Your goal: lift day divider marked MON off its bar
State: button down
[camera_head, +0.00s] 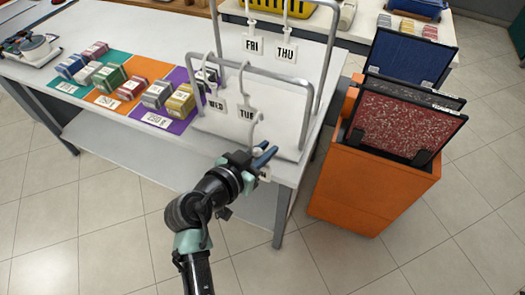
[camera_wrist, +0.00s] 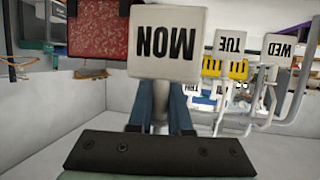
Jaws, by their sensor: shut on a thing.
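The white day divider marked MON (camera_wrist: 167,42) fills the upper middle of the wrist view, its letters upside down there. My gripper (camera_wrist: 160,110) has its blue fingers shut on the divider's pale stem. In the head view my gripper (camera_head: 263,157) is at the front right edge of the white table. A small part of the MON tag (camera_head: 265,173) shows below the fingers, and its pale hook (camera_head: 257,127) rises above them, seemingly clear of the front bar (camera_head: 275,77). The TUE divider (camera_head: 246,113) and WED divider (camera_head: 216,104) hang from the front bar.
The FRI divider (camera_head: 252,45) and THU divider (camera_head: 286,53) hang on the rear bar. Wrapped bundles lie on coloured mats (camera_head: 170,117) to the left. An orange bin (camera_head: 365,185) with panels stands right of the table. The floor in front is clear.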

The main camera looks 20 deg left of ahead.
jog(key=d+p, duration=0.5)
jog(key=d, duration=0.5)
jog(key=shift+s+d, duration=0.2)
jog(key=shift+d, duration=0.1)
